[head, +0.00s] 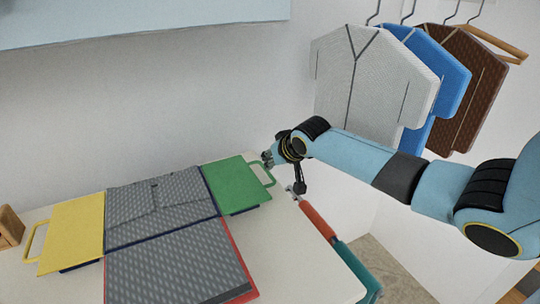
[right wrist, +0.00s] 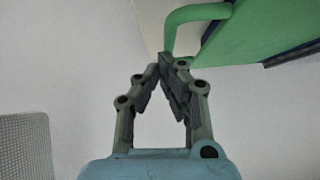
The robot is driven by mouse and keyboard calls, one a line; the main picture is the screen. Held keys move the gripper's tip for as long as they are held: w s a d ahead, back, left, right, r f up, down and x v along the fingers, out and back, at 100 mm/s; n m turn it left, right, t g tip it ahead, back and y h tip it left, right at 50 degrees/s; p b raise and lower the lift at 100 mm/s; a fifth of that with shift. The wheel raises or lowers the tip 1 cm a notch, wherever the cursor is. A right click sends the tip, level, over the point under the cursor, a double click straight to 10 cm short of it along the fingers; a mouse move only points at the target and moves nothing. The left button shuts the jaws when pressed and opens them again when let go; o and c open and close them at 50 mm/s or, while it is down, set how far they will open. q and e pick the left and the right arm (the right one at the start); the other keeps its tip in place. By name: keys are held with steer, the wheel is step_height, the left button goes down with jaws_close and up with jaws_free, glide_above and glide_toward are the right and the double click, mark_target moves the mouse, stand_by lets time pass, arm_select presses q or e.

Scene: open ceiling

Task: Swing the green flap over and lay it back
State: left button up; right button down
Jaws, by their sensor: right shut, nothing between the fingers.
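The green flap (head: 233,187) lies out flat to the right side of the folding board, with its loop handle (head: 266,171) at its right end. My right gripper (head: 268,158) is at the far side of that handle. In the right wrist view its fingertips (right wrist: 163,63) are together and empty, close to the green handle (right wrist: 174,30); I cannot tell whether they touch it. The green flap (right wrist: 255,30) fills the upper right of that view. A grey patterned garment (head: 150,205) lies on the board's middle and front panels. My left gripper is not in view.
The yellow flap (head: 72,233) lies on the left, near a wooden block (head: 10,228). The red-edged front panel (head: 243,268) is nearest. A red and teal bar (head: 320,220) runs along the table's right edge. Shirt-shaped pieces (head: 362,75) hang at the upper right.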

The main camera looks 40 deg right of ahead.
steer(key=shift+s+f, duration=0.1)
steer(key=s+r+p, duration=0.3)
steer(key=s+r, duration=0.4)
steer(key=r, duration=0.4)
steer(key=shift+s+p, duration=0.15)
steer(key=shift+p, duration=0.2)
steer(key=shift+a, duration=0.1)
